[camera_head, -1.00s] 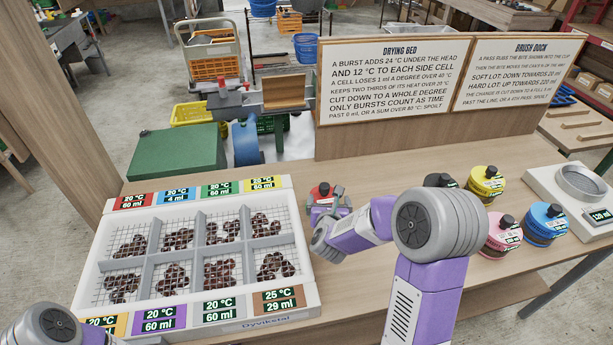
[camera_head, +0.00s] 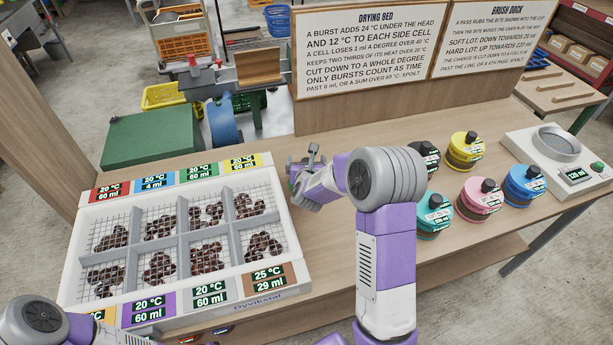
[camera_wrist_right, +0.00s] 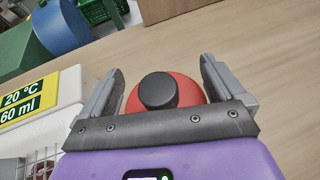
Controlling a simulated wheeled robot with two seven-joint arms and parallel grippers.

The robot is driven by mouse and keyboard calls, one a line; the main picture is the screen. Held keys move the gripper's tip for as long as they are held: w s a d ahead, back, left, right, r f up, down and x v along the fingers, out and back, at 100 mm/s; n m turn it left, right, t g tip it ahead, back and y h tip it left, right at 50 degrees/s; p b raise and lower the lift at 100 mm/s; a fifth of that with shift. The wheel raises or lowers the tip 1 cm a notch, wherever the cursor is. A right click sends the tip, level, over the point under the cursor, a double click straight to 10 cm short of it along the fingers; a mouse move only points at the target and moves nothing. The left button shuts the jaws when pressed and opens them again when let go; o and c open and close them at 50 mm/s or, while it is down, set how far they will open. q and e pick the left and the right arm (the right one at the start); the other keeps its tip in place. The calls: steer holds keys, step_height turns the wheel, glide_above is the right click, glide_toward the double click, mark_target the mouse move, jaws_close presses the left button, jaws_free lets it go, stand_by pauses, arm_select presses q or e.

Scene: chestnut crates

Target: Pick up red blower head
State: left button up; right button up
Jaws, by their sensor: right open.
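The red blower head (camera_wrist_right: 190,90), a round red body with a black knob on top, shows in the right wrist view. It stands on the wooden table between the two fingers of my right gripper (camera_wrist_right: 161,70). The fingers are open on either side of it, with a visible gap at the right; I cannot tell whether the left finger touches it. In the head view my right gripper (camera_head: 303,168) is over the table just right of the drying bed (camera_head: 68,262), and it hides the red head. My left arm shows at the lower left, its gripper out of view.
Black (camera_head: 424,158), yellow (camera_head: 465,150), teal (camera_head: 434,215), pink (camera_head: 478,194) and blue (camera_head: 525,186) heads stand to the right. A white scale (camera_head: 585,165) is beyond them. The sign board (camera_head: 365,40) rises behind. Chestnuts lie in the bed's wire cells.

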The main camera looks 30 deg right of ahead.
steer(key=shift+c, duration=0.3)
steer(key=shift+s+f, duration=0.1)
steer(key=shift+f, duration=0.05)
jaws_close()
